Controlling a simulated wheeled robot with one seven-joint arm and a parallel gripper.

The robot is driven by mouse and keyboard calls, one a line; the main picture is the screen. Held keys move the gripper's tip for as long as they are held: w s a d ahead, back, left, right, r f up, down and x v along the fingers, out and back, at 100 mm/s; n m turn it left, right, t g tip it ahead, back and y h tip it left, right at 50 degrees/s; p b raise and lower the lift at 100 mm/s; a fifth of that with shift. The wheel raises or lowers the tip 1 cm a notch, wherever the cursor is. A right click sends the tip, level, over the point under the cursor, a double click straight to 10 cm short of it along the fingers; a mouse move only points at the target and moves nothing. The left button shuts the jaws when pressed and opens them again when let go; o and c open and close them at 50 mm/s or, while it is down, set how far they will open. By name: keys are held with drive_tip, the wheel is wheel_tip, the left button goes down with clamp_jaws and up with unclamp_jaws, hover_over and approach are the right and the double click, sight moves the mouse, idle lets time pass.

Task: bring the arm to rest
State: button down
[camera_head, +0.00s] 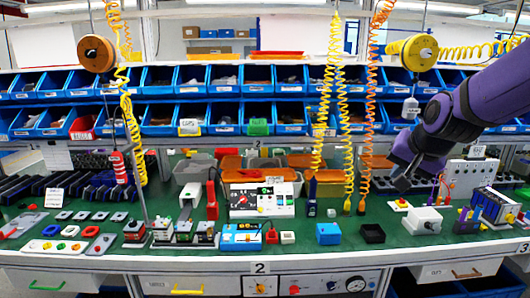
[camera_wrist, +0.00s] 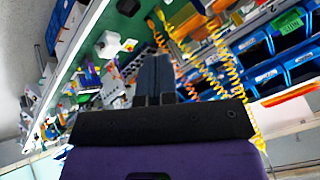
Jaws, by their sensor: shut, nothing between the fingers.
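My gripper (camera_head: 402,182) hangs at the end of my purple and black arm on the right side of the head view, above the green workbench (camera_head: 370,203). Its fingers point down and to the left, apart from the bench items. In the wrist view my gripper (camera_wrist: 153,62) shows its two dark fingers side by side, closed together with nothing between them.
A white box (camera_head: 425,221) stands on the bench below my gripper. Coiled yellow (camera_head: 347,130) and orange hoses hang left of my arm. Rows of blue bins (camera_head: 190,118) stand behind. Small devices, trays and tools crowd the bench.

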drive_tip(key=s+r+n+g, duration=0.1)
drive_tip(key=s+r+n, duration=0.1)
drive_tip(key=s, duration=1)
drive_tip(key=s+r+n+g, duration=0.1)
drive_tip(key=s+n, duration=0.3)
drive_tip(key=s, duration=0.7)
drive_tip(key=shift+s+d+r+h, duration=0.25)
drive_tip(key=shift+s+r+h, duration=0.15)
drive_tip(key=shift+r, duration=0.4)
